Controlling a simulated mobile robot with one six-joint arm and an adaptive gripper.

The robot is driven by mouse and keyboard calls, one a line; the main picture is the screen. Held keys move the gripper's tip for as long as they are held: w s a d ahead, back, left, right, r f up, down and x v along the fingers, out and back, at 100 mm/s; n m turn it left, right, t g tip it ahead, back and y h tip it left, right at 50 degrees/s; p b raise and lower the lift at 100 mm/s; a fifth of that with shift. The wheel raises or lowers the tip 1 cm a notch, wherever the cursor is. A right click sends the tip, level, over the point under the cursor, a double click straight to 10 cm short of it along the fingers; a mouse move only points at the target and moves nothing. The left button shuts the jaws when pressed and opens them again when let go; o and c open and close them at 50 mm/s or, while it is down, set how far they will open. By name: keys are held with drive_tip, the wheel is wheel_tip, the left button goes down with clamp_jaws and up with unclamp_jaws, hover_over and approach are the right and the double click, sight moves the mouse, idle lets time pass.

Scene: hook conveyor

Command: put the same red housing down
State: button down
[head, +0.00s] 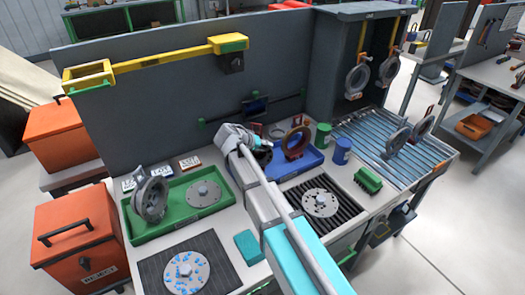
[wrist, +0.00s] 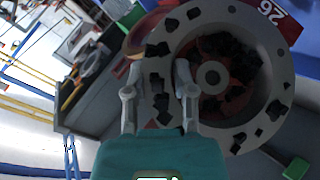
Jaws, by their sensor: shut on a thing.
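The red housing (head: 296,141) is a dark red ring standing upright at the blue tray (head: 313,161) in the head view; I cannot tell whether it touches the tray floor. In the wrist view the housing (wrist: 250,112) shows a grey flange face with black patches, a reddish inside and a red tag marked 26. My gripper (wrist: 157,82) is shut on the flange edge, one finger on each side. In the head view my gripper (head: 273,146) reaches the housing from the left, and my arm hides part of the tray.
A green tray (head: 215,207) at left holds a grey housing (head: 151,198) and a disc. A green cup (head: 323,135) and a blue cup (head: 342,151) stand right of the blue tray. A black ribbed mat (head: 340,212) with a disc lies in front. A roller conveyor (head: 372,138) is at right.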

sight(265, 156)
drive_tip(key=shift+w+f+b, duration=0.3)
drive_tip(key=shift+w+f, duration=0.2)
drive_tip(key=shift+f, duration=0.05)
drive_tip(key=shift+w+a+f+b, duration=0.1)
drive_tip(key=shift+w+f+b, duration=0.3)
drive_tip(key=shift+f+b, duration=1.6)
drive_tip(key=shift+f, duration=0.1)
drive_tip(key=shift+c, duration=2.2)
unclamp_jaws()
